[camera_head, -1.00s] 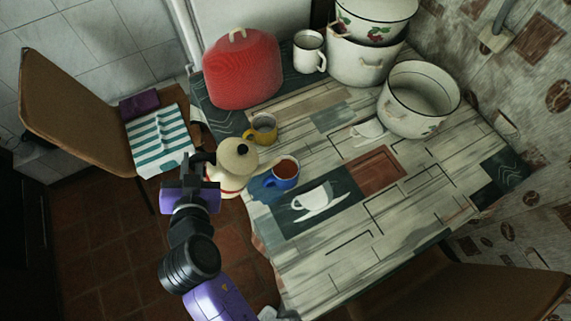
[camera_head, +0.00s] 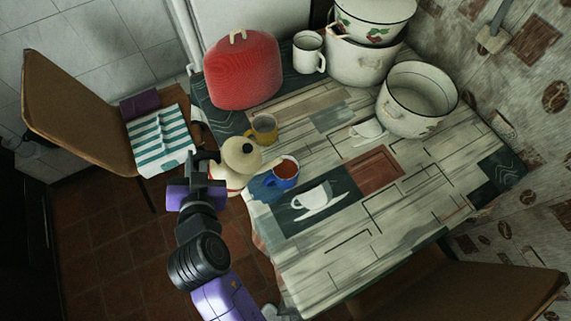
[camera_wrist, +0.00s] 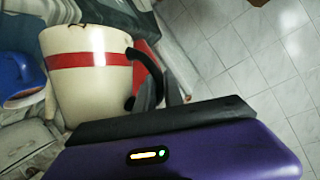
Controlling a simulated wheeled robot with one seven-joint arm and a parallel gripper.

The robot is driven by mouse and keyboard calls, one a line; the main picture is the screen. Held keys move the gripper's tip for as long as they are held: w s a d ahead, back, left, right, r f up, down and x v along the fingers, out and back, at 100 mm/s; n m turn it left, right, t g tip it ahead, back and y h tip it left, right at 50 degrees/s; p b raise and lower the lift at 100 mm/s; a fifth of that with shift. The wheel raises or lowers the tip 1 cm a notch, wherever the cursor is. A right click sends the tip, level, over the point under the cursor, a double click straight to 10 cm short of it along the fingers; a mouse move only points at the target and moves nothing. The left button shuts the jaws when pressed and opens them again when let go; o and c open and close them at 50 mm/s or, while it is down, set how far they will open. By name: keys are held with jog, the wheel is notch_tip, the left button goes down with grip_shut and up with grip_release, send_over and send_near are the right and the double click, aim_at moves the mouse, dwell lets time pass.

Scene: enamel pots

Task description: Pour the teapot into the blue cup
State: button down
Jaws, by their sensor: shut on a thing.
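The cream teapot (camera_head: 240,158) with a red band, a black-knobbed lid and a black handle is at the table's left edge. It shows large in the wrist view (camera_wrist: 92,85). My gripper (camera_head: 207,163) is shut on the teapot's handle, left of its body; the fingers (camera_wrist: 160,92) partly hide in the wrist view. The teapot's spout side faces the cup. The blue cup also shows at the wrist view's left edge (camera_wrist: 20,80). I cannot see a stream of liquid.
A yellow mug (camera_head: 264,130) stands just behind the teapot. A red ribbed cover (camera_head: 243,72), a white mug (camera_head: 308,53) and white enamel pots (camera_head: 362,63) (camera_head: 417,102) stand further back. The table's front right is clear. A chair (camera_head: 75,105) stands left.

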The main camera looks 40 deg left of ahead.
jog(key=shift+w+d+r, duration=0.1)
jog(key=shift+w+r, duration=0.1)
jog(key=shift+r, duration=0.25)
dwell(0.3)
jog(key=shift+s+a+f+n+t+h+b, duration=0.55)
jog(key=shift+s+a+f+n+b, duration=0.6)
jog(key=shift+f+b, duration=1.45)
jog(key=shift+s+a+f+n+t+h+b, duration=0.5)
jog(key=shift+s+a+f+n+b, duration=0.55)
jog(key=shift+f+b, duration=1.55)
notch_tip(320, 180, up, 5)
jog(key=p, duration=0.3)
jog(key=shift+s+d, duration=0.15)
jog(key=shift+s+f, duration=0.1)
